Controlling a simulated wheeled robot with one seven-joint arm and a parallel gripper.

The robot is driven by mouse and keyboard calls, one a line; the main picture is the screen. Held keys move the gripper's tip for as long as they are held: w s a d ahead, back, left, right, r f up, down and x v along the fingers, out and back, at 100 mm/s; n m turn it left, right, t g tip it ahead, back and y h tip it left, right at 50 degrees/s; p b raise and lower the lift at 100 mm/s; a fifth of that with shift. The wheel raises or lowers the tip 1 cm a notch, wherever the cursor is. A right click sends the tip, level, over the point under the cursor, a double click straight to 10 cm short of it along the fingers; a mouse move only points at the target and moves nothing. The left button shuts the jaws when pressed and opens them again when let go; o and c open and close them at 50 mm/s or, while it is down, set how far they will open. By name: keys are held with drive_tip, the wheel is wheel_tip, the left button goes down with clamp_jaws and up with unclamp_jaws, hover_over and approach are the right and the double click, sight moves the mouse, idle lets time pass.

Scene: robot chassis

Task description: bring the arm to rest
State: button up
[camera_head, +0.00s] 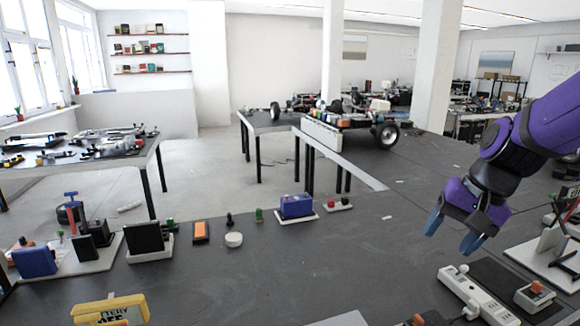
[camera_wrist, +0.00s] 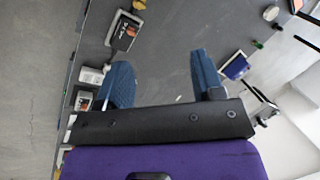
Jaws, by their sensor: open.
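My gripper (camera_head: 453,232) hangs from my purple and black arm at the right side of the head view, above the dark grey table (camera_head: 330,262). Its two blue fingers are apart and nothing is between them. In the wrist view the open fingers (camera_wrist: 160,80) show with bare grey table behind them. The gripper is clear of the table top and touches nothing that I can see.
A white power strip (camera_head: 478,296) lies below and right of the gripper. A blue box (camera_head: 296,206) and an orange-faced device (camera_head: 201,232) stand along the far edge. A yellow meter (camera_head: 110,310) is at front left. The table's middle is clear.

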drive_tip(key=s+d+r+n+t+h, duration=0.1)
drive_tip(key=s+r+n, duration=0.1)
drive_tip(key=s+r, duration=0.2)
drive_tip(key=s+d+r+n+t+h, duration=0.1)
drive_tip(key=s+r, duration=0.4)
drive_tip(key=s, duration=0.5)
drive_tip(key=shift+r+n+t+h, duration=0.25)
drive_tip(key=shift+n+t+h, duration=0.45)
drive_tip(key=shift+n, duration=0.4)
